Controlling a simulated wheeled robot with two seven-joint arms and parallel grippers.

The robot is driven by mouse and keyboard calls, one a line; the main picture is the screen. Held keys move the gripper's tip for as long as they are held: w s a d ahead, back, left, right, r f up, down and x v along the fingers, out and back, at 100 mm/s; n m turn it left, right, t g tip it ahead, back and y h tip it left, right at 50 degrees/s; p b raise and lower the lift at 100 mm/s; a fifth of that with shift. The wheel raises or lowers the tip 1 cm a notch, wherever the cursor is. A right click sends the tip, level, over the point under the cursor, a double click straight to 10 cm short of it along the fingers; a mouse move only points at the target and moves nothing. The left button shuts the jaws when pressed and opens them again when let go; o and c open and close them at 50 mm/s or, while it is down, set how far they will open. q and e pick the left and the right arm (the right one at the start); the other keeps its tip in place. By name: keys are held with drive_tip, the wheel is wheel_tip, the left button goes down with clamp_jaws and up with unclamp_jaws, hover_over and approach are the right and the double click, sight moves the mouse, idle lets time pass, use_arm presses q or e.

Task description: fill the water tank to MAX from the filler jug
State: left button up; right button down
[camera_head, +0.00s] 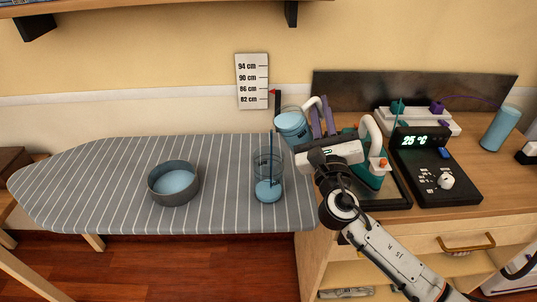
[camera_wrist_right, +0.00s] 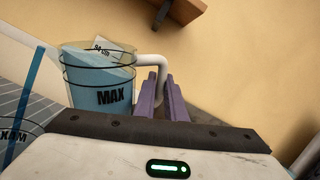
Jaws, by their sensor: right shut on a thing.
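The filler jug (camera_head: 291,124) is a clear cup of light blue water with a white handle, tilted to the left. My right gripper (camera_wrist_right: 162,98), with purple fingers, is shut on the jug handle; it also shows in the head view (camera_head: 322,122). The clear tank (camera_head: 262,163) stands upright on the striped board, below and left of the jug, with blue water only in its lower part. A thin blue column (camera_head: 271,152) runs down from near the jug's lip into the tank. In the wrist view the jug bears MAX, and a mirrored MAX shows on the tank (camera_wrist_right: 18,128). My left gripper is out of view.
A grey bowl (camera_head: 173,183) of blue liquid stands left on the ironing board (camera_head: 100,180). A teal iron (camera_head: 373,176) and a dark panel reading 25 °C (camera_head: 430,175) are on the wooden cabinet at right. A height scale (camera_head: 252,81) hangs behind.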

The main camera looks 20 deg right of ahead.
sight(313, 99)
drive_tip(key=shift+a+r+n+t+y, duration=0.2)
drive_tip(key=shift+n+t+y, duration=0.15)
drive_tip(key=shift+n, duration=0.35)
drive_tip(key=shift+a+r+n+t+b, duration=0.1)
drive_tip(key=shift+n+t+b, duration=0.35)
drive_tip(key=shift+b, duration=0.35)
drive_tip(key=shift+s+a+r+n+t+y+b, duration=0.1)
drive_tip(key=shift+a+r+n+t+y+b, duration=0.15)
drive_tip(key=shift+r+n, duration=0.3)
drive_tip(key=shift+s+a+r+n+t+y+b, duration=0.1)
drive_tip(key=shift+r+n+y, duration=0.25)
drive_tip(key=shift+n, duration=0.25)
idle(0.8)
drive_tip(key=shift+s+a+r+n+t+y+b, duration=0.1)
drive_tip(key=shift+a+n+t+y+b, duration=0.25)
drive_tip(key=shift+n+b, duration=0.3)
drive_tip(key=shift+a+r+n+t+y+b, duration=0.15)
drive_tip(key=shift+n+y+b, duration=0.25)
drive_tip(key=shift+n, duration=0.35)
drive_tip(key=shift+s+a+f+n+t+y+b, duration=0.1)
drive_tip(key=shift+a+n+t+y+b, duration=0.25)
drive_tip(key=shift+n+b, duration=0.3)
idle(2.5)
